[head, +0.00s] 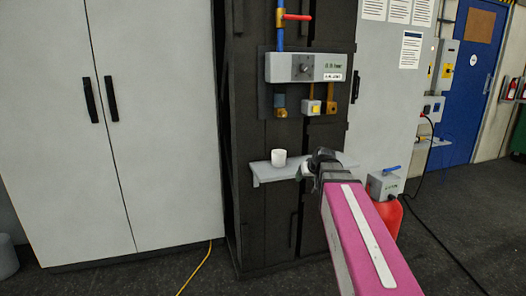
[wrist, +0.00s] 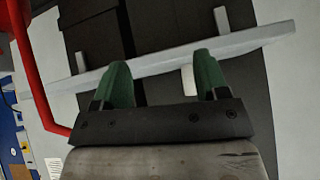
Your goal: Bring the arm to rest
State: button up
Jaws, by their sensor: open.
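My arm, pink with a pale strip, reaches from the lower right of the head view. Its dark gripper (head: 316,162) is at the right end of a narrow grey shelf (head: 268,178). In the wrist view my gripper (wrist: 160,78) has two green fingers set wide apart, with nothing held between them. The shelf (wrist: 155,62) crosses that view beyond the fingertips. Whether the gripper touches the shelf cannot be told.
A white cup (head: 279,158) stands on the shelf, left of my gripper. A control box (head: 308,68) with pipes and valves hangs above. A red container (head: 390,214) is right of my arm. A grey cabinet (head: 150,150) fills the left. A red bar (wrist: 38,85) is close in the wrist view.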

jog(key=s+f+m+g+h, duration=0.1)
jog(key=s+f+g, duration=0.3)
jog(key=s+f, duration=0.6)
jog(key=s+f+m+g+h, duration=0.1)
jog(key=s+f+g, duration=0.2)
jog(key=s+f, duration=0.8)
notch_tip(320, 180, down, 4)
jog(key=shift+d+f+g+h, duration=0.2)
jog(key=shift+g+h, duration=0.2)
